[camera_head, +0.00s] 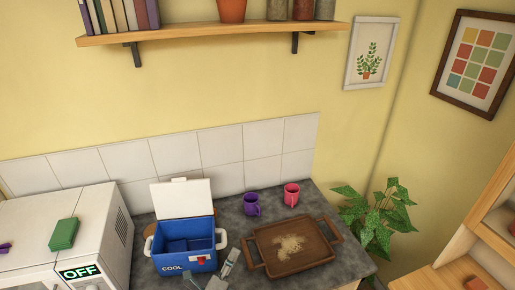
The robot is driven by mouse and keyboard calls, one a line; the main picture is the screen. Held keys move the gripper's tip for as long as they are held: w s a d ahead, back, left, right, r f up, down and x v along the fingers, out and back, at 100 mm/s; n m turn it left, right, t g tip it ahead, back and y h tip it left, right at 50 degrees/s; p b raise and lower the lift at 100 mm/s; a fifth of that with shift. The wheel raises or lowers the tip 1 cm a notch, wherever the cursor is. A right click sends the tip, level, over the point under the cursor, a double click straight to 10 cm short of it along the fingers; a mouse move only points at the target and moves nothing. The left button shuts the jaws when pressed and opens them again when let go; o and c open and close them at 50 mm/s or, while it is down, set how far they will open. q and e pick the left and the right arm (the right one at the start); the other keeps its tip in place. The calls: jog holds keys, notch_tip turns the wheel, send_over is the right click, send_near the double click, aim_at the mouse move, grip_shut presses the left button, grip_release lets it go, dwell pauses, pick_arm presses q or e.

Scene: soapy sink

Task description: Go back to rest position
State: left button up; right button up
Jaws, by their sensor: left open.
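My left gripper (211,272) shows at the bottom edge of the head view, in front of the blue cooler. Its grey fingers are spread and nothing shows between them. Most of its arm is out of frame. My right gripper is not in view.
The blue cooler (172,262) stands on the dark counter, its white lid (181,197) raised. A brown tray (318,255) with crumbs lies to its right. Purple (252,205) and pink (291,195) mugs stand behind. A green sponge (63,234) lies on the white appliance (93,220).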

pick_arm(q)
jog(key=s+a+f+n+g+y, duration=0.35)
jog(key=a+f+n+y, duration=0.2)
jog(key=f+n, duration=0.25)
jog(key=s+a+f+n+g+y, duration=0.35)
jog(key=s+a+f+n, duration=0.2)
jog(key=f+n, duration=0.3)
jog(key=s+a+f+n+g, duration=0.2)
jog(key=s+f+n+g, duration=0.25)
jog(key=s, duration=0.45)
jog(key=s+a+f+n+g, duration=0.1)
jog(key=s+f+n+g, duration=0.3)
jog(key=s, duration=0.5)
jog(key=s+f+b, duration=0.3)
jog(key=f+b, duration=0.1)
jog(key=f, duration=2.8)
jog(key=s+a+f+g+b, duration=0.2)
jog(key=s+a+f, duration=0.1)
jog(key=s+f, duration=1.3)
jog(key=shift+s+a+f+m, duration=0.2)
jog(key=shift+s+f+m, duration=0.2)
